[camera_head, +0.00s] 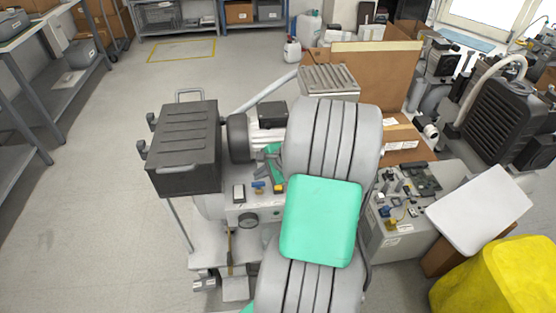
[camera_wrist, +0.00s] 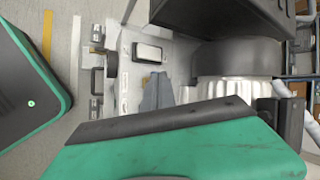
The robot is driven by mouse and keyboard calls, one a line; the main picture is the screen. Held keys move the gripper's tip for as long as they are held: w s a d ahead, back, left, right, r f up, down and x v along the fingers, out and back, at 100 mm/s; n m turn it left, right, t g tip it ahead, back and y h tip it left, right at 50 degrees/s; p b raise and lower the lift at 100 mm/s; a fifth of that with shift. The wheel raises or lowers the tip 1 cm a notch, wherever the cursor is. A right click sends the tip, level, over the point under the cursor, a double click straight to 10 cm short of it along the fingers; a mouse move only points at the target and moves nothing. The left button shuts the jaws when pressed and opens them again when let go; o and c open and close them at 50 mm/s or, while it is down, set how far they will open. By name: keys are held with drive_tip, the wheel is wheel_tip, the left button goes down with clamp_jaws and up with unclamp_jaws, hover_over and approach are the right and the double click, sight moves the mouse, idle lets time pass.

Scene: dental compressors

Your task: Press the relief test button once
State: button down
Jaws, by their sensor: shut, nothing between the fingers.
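The compressor unit (camera_head: 207,207) stands in the middle of the head view, with a light control panel on its front. A pale rectangular button-like piece in a dark frame (camera_head: 238,193) sits on the panel; it also shows in the wrist view (camera_wrist: 147,52). Its label is too small to read, so I cannot tell whether it is the relief test button. A blue and brass fitting (camera_head: 258,187) sits to its right. My gripper (camera_head: 267,179) is shut and empty, close over the panel right of the pale piece. Its grey fingertips show in the wrist view (camera_wrist: 157,82), apart from that piece.
A black ribbed box (camera_head: 187,145) stands left of the panel, and a motor (camera_head: 240,137) lies behind it. A grey panel box (camera_head: 405,205) and a yellow bin (camera_head: 500,280) stand to the right. The floor at the left is clear.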

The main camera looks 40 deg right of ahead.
drive_tip(key=s+d+r+m+t+p, duration=0.1)
drive_tip(key=d+r+m+t, duration=0.1)
drive_tip(key=d+m, duration=0.3)
drive_tip(key=shift+s+d+r+h+p, duration=0.3)
drive_tip(key=shift+s+d+h+p, duration=0.1)
drive_tip(key=shift+d, duration=0.6)
drive_tip(key=b, duration=0.8)
hover_over(280, 187)
wheel_tip(280, 187, down, 7)
drive_tip(key=shift+d+f, duration=0.1)
drive_tip(key=shift+f, duration=0.8)
drive_tip(key=shift+f, duration=0.4)
